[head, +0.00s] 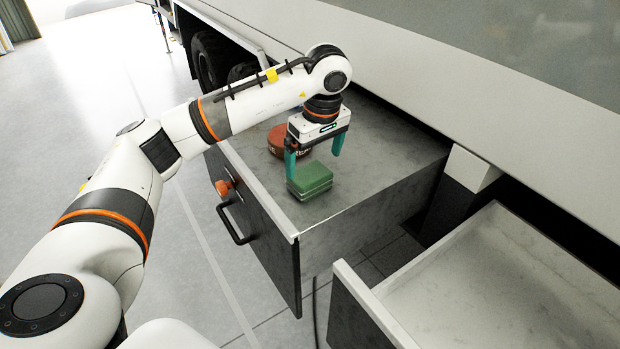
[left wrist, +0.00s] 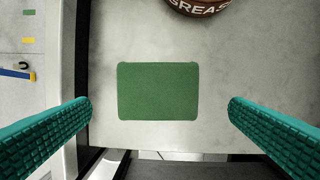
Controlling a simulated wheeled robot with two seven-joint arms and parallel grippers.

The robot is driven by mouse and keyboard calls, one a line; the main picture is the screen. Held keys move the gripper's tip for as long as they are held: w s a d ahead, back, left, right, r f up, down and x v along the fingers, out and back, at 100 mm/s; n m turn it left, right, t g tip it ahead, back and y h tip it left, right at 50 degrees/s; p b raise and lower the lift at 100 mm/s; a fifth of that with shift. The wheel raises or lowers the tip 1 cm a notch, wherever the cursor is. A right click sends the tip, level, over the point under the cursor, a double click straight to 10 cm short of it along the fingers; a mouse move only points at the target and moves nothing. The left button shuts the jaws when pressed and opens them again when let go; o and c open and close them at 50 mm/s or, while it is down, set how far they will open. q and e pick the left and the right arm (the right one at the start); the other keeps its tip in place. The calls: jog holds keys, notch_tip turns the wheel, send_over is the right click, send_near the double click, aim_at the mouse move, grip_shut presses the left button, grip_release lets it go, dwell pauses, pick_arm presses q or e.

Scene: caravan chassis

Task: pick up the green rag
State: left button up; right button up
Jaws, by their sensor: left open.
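The green rag (head: 310,180) is a folded block-like pad lying on the metal top of a drawer unit (head: 395,150) in the head view. In the left wrist view the rag (left wrist: 158,91) is a flat green rectangle near the middle of the picture. My left gripper (head: 314,166) has teal fingers and points down at the rag. My right gripper is not in view.
A reddish-brown grease tin (head: 278,140) stands just behind the rag, and its lettered edge (left wrist: 200,6) shows in the left wrist view. An open, empty drawer (head: 500,285) is at the lower right. The caravan side (head: 440,70) rises behind. The metal surface right of the rag is clear.

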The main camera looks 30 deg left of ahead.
aim_at(310, 173)
pick_arm(q)
jog(key=shift+a+f, duration=0.15)
jog(key=shift+f, duration=0.5)
jog(key=shift+a+f+p, duration=0.1)
jog(key=shift+f+p, duration=0.2)
jog(key=shift+p, duration=0.2)
jog(key=f+p, duration=0.1)
jog(key=f, duration=0.2)
jog(key=shift+a+f+p, duration=0.3)
jog(key=shift+a+p, duration=0.05)
jog(key=shift+a, duration=0.05)
jog(key=shift+w+a+f, duration=0.1)
jog(key=shift+f, duration=0.3)
jog(key=shift+c, duration=0.2)
jog(key=c, duration=0.9)
